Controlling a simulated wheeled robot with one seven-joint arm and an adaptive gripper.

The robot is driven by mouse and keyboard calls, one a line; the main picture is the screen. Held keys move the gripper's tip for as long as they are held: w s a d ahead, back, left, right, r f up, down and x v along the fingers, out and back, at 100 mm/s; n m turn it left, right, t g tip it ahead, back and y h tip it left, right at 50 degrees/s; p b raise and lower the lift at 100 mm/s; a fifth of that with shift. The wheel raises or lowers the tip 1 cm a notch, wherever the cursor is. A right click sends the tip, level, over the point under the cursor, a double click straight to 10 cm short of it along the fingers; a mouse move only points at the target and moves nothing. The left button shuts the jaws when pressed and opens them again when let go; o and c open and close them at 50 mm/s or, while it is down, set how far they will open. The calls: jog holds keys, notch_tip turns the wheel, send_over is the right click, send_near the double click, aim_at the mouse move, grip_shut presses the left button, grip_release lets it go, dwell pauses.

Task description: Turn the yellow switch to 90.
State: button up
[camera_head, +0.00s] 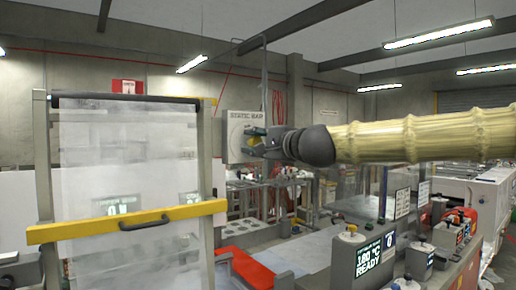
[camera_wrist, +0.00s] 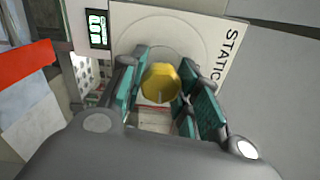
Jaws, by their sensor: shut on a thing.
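The yellow switch (camera_wrist: 161,83) is a rounded knob on a pale panel (camera_wrist: 211,29) lettered "STATIC". In the wrist view it sits between the teal finger pads of my gripper (camera_wrist: 160,88), which is shut on it. In the head view the panel reads "STATIC BAR" (camera_head: 243,117) and is fixed to a grey post. There my gripper (camera_head: 257,140) reaches it from the right, and a bit of the yellow switch (camera_head: 253,142) shows beside the fingers. Any angle marks around the switch are too small to read.
A clear guard (camera_head: 128,150) with a yellow bar (camera_head: 130,222) and a dark handle stands at the left. A console with a "180 °C READY" display (camera_head: 368,258) and several knobs is at the lower right.

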jog(key=shift+r+m, duration=0.1)
jog(key=shift+m, duration=0.4)
jog(key=o, duration=1)
jog(key=shift+w, duration=0.1)
jog(key=shift+s+d, duration=0.3)
jog(key=shift+s, duration=0.15)
jog(key=v, duration=1.1)
jog(key=shift+d, duration=0.1)
